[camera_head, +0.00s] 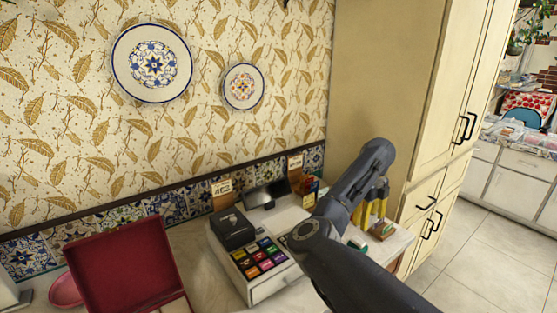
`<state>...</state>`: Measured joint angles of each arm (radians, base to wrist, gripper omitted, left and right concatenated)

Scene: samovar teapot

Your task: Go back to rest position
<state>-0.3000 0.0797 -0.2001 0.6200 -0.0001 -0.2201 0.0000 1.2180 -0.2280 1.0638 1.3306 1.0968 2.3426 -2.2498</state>
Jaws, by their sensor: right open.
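My right arm rises from the lower right over the counter and bends down at its far end. My right gripper (374,209) points down, open, above the right end of the counter near the tall cabinet. A small green and brown item (381,230) shows just below it, and I cannot tell whether they touch. I see nothing held between the fingers. My left gripper is not in view. No samovar or teapot is in view.
A white drawer box (272,288) with colourful packets and a black box (232,229) stands mid-counter, partly behind my arm. An open red case (124,266) is at the lower left. A tall cream cabinet (385,85) bounds the right side. Two plates hang on the wall.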

